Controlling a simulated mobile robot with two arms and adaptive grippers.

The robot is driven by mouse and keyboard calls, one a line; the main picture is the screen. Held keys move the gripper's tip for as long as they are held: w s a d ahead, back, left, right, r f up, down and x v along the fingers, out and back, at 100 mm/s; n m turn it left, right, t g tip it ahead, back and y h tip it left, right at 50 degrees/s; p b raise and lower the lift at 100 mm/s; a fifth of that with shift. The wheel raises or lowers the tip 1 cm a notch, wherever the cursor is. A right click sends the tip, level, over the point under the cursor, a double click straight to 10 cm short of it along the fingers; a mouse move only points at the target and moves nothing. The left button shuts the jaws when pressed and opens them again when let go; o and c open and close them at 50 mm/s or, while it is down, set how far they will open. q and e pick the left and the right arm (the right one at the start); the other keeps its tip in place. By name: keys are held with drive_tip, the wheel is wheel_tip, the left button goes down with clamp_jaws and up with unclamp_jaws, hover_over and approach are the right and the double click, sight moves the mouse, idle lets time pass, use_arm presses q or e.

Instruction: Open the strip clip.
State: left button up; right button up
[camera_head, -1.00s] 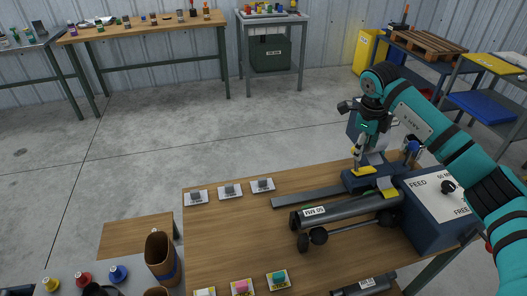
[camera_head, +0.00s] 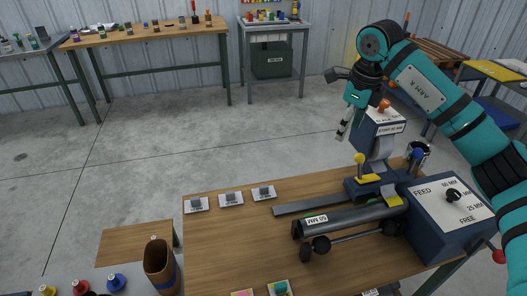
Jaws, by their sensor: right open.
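A dark grey strip (camera_head: 308,204) lies flat on the wooden table and runs into the dark blue base of a machine (camera_head: 360,191). A yellow lever with a round knob (camera_head: 360,160) stands nearly upright on that base, with a yellow plate (camera_head: 368,178) at its foot. This looks like the strip clip; whether its jaw is open is too small to tell. My right gripper (camera_head: 343,136) hangs open and empty in the air above and behind the lever, apart from it. My left gripper is not in view.
A dark tube marked 50 MM (camera_head: 345,218) lies in front of the strip. A blue box (camera_head: 447,212) marked FEED, with a black knob, stands at the right. A blue and white press (camera_head: 380,130) rises behind the lever. Small label stands (camera_head: 231,199) line the table's back left.

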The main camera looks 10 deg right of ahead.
drive_tip(key=s+a+f+y, duration=0.1)
drive_tip(key=a+y, duration=0.3)
drive_tip(key=a, duration=0.6)
drive_tip(key=s+a+f+n+y, duration=0.1)
drive_tip(key=a+f+y, duration=0.2)
drive_tip(key=a, duration=0.7)
drive_tip(key=shift+a+n+y, duration=0.3)
drive_tip(key=shift+y, duration=0.6)
drive_tip(key=shift+f, duration=0.1)
